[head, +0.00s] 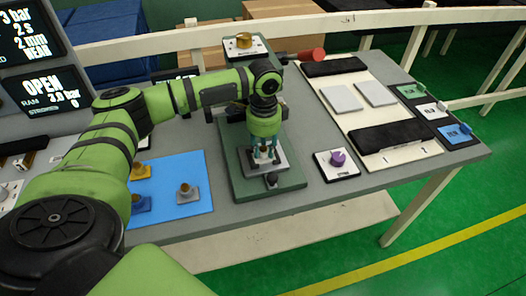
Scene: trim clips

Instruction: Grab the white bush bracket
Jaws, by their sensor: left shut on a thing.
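My left gripper (264,154) points straight down over the green press fixture (290,180) in the middle of the table. Its fingers are shut on a small pale piece with a brass-coloured bush, which looks like the white bush bracket (263,159). The bracket is at the grey block of the fixture; whether it rests there or is lifted slightly I cannot tell. The fingers hide much of it. On the blue mat (170,217) are a grey bush bracket (187,193), a blue one (140,205) and a yellow one (139,171). My right gripper is not in view.
A purple knob on a white plate (334,172) lies right of the fixture. A cream board (368,121) with grey pads and black strips stands farther right. A red-ended handle (311,55) and a brass piece on a plate (244,42) are behind. Dark screens are at left.

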